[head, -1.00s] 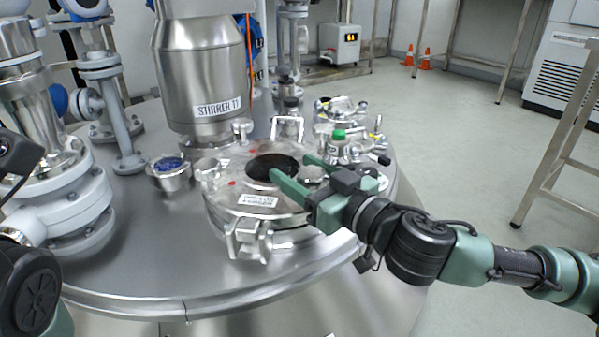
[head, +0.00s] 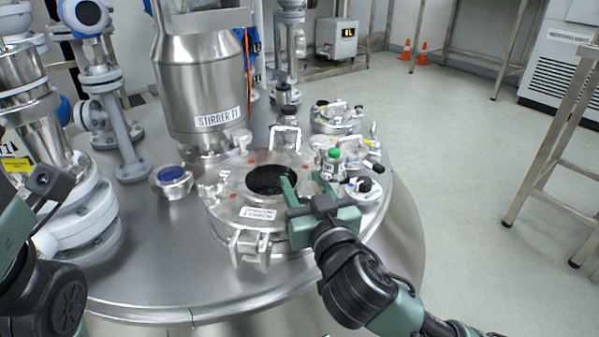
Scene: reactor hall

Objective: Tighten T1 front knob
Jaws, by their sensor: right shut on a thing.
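The round steel hatch lid (head: 228,208) sits on the vessel labelled by the stirrer T1 (head: 205,85), with a dark round sight glass (head: 271,181) in its middle. Clamps stand around its rim, one at the front (head: 251,246) and one at the left (head: 212,186). My right gripper (head: 303,182) is at the right side of the lid, its green fingers reaching over the rim. It is shut on a knob there, which the fingers and palm mostly hide. My left arm shows at the lower left; its fingers are out of view.
A blue-topped port (head: 173,178) is at the left. A handle (head: 285,138) rises behind the lid. The vessel top (head: 150,260) in front is clear.

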